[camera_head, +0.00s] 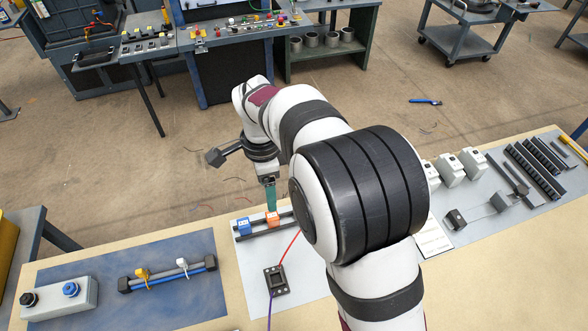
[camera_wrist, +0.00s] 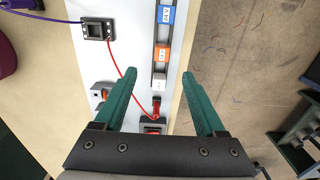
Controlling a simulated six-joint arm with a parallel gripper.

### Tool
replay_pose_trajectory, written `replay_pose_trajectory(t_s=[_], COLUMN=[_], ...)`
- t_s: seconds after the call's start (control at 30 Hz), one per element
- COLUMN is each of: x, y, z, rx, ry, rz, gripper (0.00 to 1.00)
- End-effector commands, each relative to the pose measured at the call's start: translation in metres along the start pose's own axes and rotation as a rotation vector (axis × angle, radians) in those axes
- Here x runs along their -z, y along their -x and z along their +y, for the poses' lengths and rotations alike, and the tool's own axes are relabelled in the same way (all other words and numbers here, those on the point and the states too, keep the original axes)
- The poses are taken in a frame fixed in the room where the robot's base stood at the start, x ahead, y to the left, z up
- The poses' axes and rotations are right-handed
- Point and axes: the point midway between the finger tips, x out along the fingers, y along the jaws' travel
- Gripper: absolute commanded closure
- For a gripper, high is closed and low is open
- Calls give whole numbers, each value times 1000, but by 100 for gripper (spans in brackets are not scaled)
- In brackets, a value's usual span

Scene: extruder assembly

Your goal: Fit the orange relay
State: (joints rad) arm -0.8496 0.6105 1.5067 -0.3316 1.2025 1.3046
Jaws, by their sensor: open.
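The orange relay (camera_head: 272,219) sits on the dark rail, to the right of a blue relay (camera_head: 243,227). In the wrist view the orange relay (camera_wrist: 161,52) is in line with the blue relay (camera_wrist: 166,15) and a white module (camera_wrist: 159,81). I cannot tell how firmly it is seated. My gripper (camera_head: 271,208) points down just above the orange relay. In the wrist view its green fingers (camera_wrist: 160,73) are spread wide on either side of the rail line, with nothing between the tips held. The relay lies beyond the tips in that view.
A black square socket (camera_head: 276,280) with a red and a purple wire lies on the pale panel. A blue mat (camera_head: 195,305) at left carries a button box (camera_head: 60,297) and a cable holder (camera_head: 165,275). White modules (camera_head: 450,170) stand at right. My arm hides the middle.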

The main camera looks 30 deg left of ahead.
Motion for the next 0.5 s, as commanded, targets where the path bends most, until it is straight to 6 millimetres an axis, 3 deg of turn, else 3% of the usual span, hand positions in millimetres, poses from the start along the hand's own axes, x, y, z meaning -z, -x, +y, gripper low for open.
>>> replay_pose_trajectory(t_s=[0.1, 0.2, 0.37, 0.5], x=[1, 1, 2, 4], y=[-36, -60, -81, -110], z=[1, 1, 0, -4], rx=[-6, -4, -3, -5], ry=[0, -1, 0, -1], rz=[0, 0, 0, -1], gripper=[28, 28, 28, 28])
